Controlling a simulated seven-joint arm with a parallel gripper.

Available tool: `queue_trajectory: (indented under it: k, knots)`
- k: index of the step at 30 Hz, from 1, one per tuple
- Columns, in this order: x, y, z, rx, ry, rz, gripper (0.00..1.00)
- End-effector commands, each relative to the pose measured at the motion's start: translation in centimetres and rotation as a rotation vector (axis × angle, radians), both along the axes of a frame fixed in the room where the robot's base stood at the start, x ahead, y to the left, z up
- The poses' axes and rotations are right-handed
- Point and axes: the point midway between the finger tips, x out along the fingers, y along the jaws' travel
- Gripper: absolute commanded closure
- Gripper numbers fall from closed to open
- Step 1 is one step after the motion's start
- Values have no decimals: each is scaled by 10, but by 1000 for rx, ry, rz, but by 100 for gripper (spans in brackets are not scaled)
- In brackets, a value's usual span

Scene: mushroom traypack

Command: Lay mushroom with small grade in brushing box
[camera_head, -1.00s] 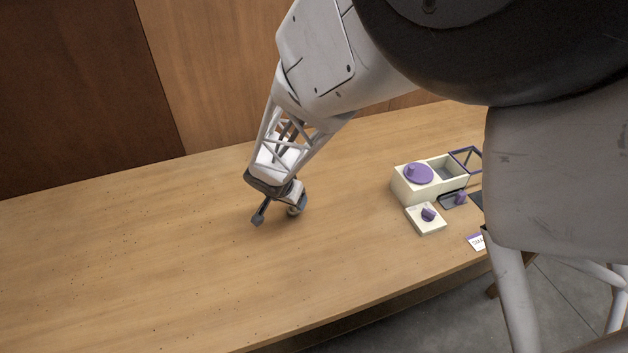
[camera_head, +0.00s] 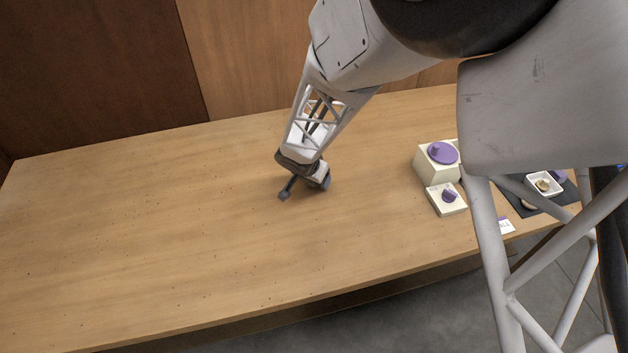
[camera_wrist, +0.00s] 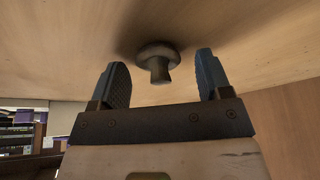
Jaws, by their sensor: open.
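My gripper (camera_head: 305,190) is low over the bare middle of the table, fingers pointing down, open. In the wrist view a brownish mushroom (camera_wrist: 157,60) with a round cap and short stem sits between the two spread fingers of my gripper (camera_wrist: 160,64), with a gap on each side. I cannot make the mushroom out in the head view. A cream box with a purple round top (camera_head: 441,153) stands to the right. A smaller cream box with a purple knob (camera_head: 448,197) is in front of it. I cannot tell which is the brushing box.
A dark mat (camera_head: 515,188) at the right holds a small white tray (camera_head: 556,193) with brownish pieces in it. A white card (camera_head: 506,226) lies near the front edge. My own arm and frame hide part of the right side. The left half of the table is clear.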

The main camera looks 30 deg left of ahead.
Motion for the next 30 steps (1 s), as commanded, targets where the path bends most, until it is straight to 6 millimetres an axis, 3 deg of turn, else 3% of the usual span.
queue_trajectory:
  k: [10, 15, 18, 30]
  knots:
    - [0, 0, 0, 0, 0, 0, 30]
    - [0, 0, 0, 0, 0, 0, 56]
    - [0, 0, 0, 0, 0, 0, 67]
    - [0, 0, 1, 0, 0, 0, 67]
